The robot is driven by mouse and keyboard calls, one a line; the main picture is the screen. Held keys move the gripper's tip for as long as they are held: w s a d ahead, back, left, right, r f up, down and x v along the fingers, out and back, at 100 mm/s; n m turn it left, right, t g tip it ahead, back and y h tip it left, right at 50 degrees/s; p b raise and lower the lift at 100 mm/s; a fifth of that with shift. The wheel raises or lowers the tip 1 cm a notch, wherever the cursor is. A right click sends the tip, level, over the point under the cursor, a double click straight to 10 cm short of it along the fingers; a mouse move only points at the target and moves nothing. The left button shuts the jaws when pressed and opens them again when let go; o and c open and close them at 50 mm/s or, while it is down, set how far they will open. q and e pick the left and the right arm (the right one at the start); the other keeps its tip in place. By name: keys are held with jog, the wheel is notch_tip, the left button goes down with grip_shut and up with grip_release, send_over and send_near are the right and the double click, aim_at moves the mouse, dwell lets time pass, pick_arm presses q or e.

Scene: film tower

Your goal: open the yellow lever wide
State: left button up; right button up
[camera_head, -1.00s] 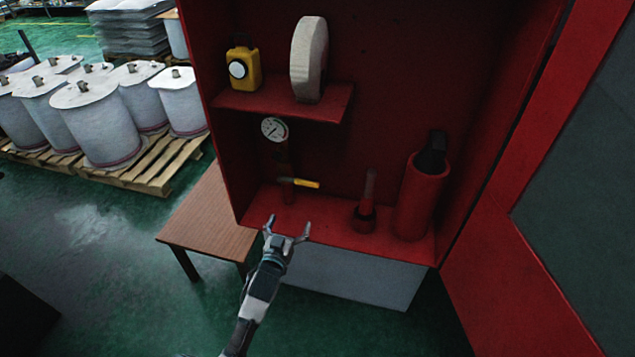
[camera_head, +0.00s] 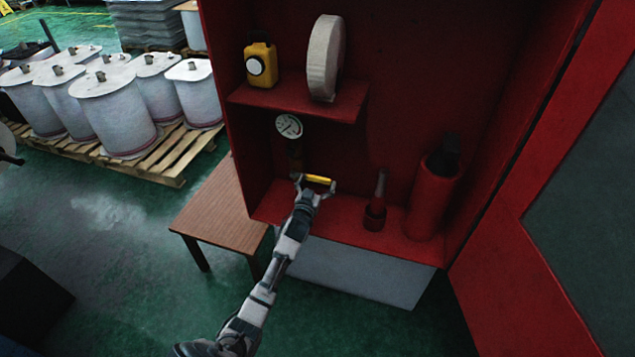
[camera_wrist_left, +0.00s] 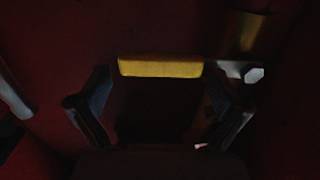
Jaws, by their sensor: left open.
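The yellow lever (camera_head: 318,179) sticks out sideways to the right from the pipe below the gauge, inside the red cabinet. In the left wrist view the lever (camera_wrist_left: 160,68) lies across the picture just beyond the fingers, with its metal end and a bolt at the right. My left gripper (camera_head: 315,187) is open at the lever, one finger towards each end of it. In the wrist view the gripper (camera_wrist_left: 158,108) has its fingers spread wide, and nothing is clamped between them. Whether a finger touches the lever I cannot tell. My right gripper is not in view.
The red cabinet shelf (camera_head: 285,96) above holds a yellow lamp (camera_head: 261,65) and a white hose roll (camera_head: 325,58). A gauge (camera_head: 289,126) sits above the lever. A nozzle (camera_head: 376,205) and a red extinguisher (camera_head: 432,198) stand to the right. A wooden table (camera_head: 222,208) is at the left.

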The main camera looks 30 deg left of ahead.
pick_arm(q)
jog(key=shift+c, duration=0.3)
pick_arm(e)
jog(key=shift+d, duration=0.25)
pick_arm(q)
jog(key=shift+s, duration=0.15)
jog(key=c, duration=0.8)
jog(key=shift+s+r, duration=0.35)
jog(key=shift+r, duration=0.05)
jog(key=c, duration=0.8)
jog(key=shift+s+r, duration=0.15)
grip_shut()
jog(key=shift+d, duration=0.1)
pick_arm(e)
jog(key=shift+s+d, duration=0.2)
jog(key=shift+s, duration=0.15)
